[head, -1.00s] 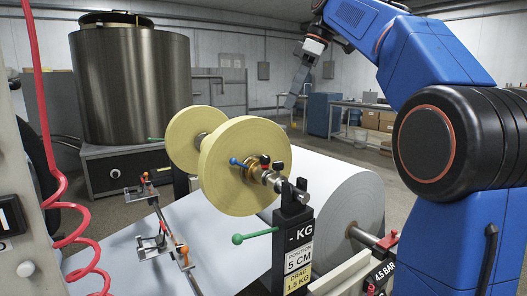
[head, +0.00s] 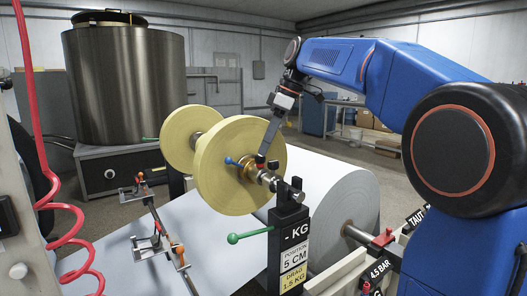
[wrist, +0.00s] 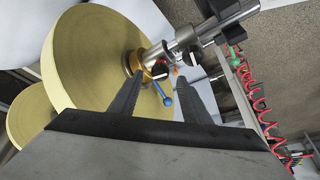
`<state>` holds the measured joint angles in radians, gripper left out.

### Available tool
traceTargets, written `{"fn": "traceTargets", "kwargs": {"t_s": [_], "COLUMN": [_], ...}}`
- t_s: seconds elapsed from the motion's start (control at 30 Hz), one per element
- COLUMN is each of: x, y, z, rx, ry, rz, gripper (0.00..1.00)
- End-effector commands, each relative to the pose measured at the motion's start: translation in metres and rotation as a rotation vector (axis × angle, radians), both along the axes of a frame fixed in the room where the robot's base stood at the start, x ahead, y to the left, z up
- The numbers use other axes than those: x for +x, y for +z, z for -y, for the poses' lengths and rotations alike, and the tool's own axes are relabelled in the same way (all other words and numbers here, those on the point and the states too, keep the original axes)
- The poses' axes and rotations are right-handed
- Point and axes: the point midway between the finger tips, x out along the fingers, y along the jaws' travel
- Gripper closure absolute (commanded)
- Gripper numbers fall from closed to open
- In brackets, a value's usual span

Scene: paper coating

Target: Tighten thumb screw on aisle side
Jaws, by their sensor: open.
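A shaft (head: 265,178) carries a pale yellow spool (head: 225,165) with a brass collar (head: 245,168) at its near face. Small red and black knobs (head: 273,165) sit on the shaft beside the collar; which one is the thumb screw I cannot tell. A blue-tipped lever (head: 232,160) sticks out at the collar; it also shows in the wrist view (wrist: 165,98). My gripper (head: 264,153) is just above the collar and knobs. In the wrist view my gripper (wrist: 163,80) is open, its fingers apart, with a dark knob (wrist: 159,69) near and between the tips. Contact is unclear.
A black post (head: 288,240) with labels holds the shaft's end, and a green-knobbed lever (head: 233,238) juts from it. A large white paper roll (head: 345,200) lies behind. A red coiled hose (head: 75,215) hangs at the left.

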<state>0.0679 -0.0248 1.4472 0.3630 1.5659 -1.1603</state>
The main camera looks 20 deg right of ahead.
Motion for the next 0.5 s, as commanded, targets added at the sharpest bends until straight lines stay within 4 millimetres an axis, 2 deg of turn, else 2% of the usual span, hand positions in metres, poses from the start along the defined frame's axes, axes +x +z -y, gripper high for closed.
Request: {"fn": "traceTargets", "kwargs": {"t_s": [0.2,0.5], "x": [0.004,0.005], "y": [-0.022,-0.027], "z": [-0.009,-0.010], "rx": [-0.001,0.000], "ry": [0.001,0.000], "rz": [-0.001,0.001], "gripper": [0.57,0.57]}}
